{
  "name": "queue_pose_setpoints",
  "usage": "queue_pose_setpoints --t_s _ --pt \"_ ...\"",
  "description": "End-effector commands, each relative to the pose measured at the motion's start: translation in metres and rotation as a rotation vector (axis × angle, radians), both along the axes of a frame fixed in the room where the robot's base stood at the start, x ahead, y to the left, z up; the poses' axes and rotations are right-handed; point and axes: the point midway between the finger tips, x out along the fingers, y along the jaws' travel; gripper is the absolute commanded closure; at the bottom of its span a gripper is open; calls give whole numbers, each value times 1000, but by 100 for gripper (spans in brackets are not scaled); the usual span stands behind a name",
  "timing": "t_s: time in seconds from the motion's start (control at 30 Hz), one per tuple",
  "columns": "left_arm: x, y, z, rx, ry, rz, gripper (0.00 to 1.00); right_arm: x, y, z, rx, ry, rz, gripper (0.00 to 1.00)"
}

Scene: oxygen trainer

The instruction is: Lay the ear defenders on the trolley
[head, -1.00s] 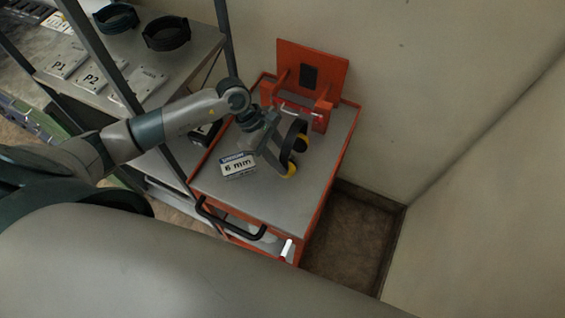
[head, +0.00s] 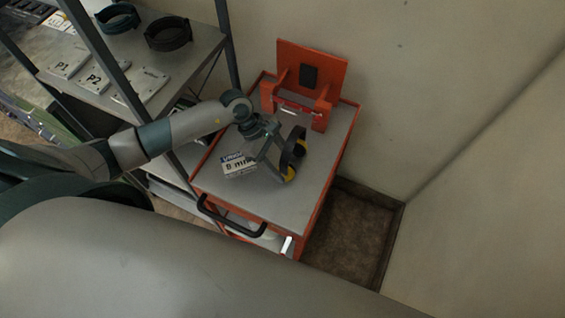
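The ear defenders (head: 288,151), with a black headband and black-and-yellow cups, are at my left gripper (head: 281,157), over the middle of the trolley (head: 266,219). The trolley has a grey top and an orange-red frame. My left gripper comes in from the left and appears shut on the headband, its fingers partly hiding it. The cups are close to the trolley top; I cannot tell whether they touch it. My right gripper is not in view.
A white labelled box (head: 238,164) lies on the trolley, close beside my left gripper and partly hidden. An orange-red stand (head: 310,68) is at the trolley's back. A shelf rack (head: 193,54) stands left, walls behind and right. The trolley's front right is clear.

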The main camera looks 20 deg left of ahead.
Motion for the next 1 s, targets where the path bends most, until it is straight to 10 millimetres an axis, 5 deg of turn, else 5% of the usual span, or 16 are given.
queue_pose_setpoints --t_s 0.3,1.0 --pt "0 1 6 1 0 0 50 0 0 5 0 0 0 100" --pt "1 39 67 -1 1 1 50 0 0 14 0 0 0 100"
